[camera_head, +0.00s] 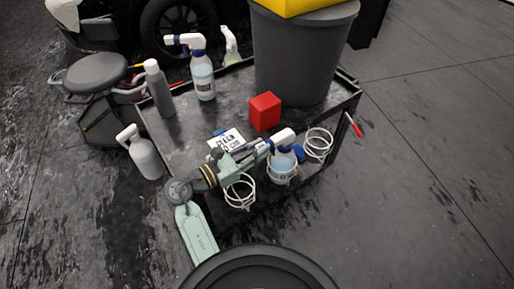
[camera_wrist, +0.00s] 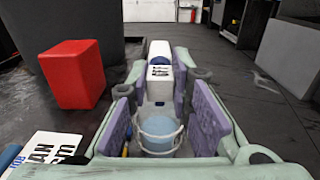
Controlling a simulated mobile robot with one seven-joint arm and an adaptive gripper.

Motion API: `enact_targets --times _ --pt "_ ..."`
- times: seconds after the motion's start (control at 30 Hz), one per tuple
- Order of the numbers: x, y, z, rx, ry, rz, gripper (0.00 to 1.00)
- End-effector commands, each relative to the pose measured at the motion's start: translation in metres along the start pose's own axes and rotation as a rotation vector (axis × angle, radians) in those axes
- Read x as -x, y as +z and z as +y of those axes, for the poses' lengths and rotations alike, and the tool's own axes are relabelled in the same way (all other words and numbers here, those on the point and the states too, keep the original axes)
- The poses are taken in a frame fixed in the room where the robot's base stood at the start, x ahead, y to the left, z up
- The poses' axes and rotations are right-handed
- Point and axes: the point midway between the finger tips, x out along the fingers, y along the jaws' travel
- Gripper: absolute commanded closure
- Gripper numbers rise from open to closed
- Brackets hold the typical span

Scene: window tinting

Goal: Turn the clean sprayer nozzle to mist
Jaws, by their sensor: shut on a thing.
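A spray bottle (camera_head: 284,165) with blue liquid, a blue collar and a white head (camera_head: 284,137) stands in a wire ring holder at the cart's front edge. My gripper (camera_head: 266,147) reaches in from the left and is shut on its white head. In the wrist view, my gripper's purple-padded fingers (camera_wrist: 160,78) sit on either side of the white head (camera_wrist: 159,49), which bears dark lettering too small to read. The bottle's blue liquid (camera_wrist: 159,131) shows below, inside the wire ring. The nozzle's setting cannot be told.
The dark cart (camera_head: 190,136) carries a red box (camera_head: 265,111), a lettered card (camera_head: 226,139), a grey bottle (camera_head: 158,88), another sprayer (camera_head: 202,77) and a large grey bin (camera_head: 300,60). Empty wire rings (camera_head: 318,144) flank the held sprayer. Floor to the right is clear.

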Motion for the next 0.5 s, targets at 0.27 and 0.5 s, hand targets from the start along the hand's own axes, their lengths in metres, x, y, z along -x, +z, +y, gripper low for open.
enact_targets --times 0.27,0.5 --pt "0.0001 0.0004 -0.0001 -0.016 0.000 0.000 1.00" --pt "0.0006 0.0010 -0.0007 -0.118 0.001 0.000 1.00"
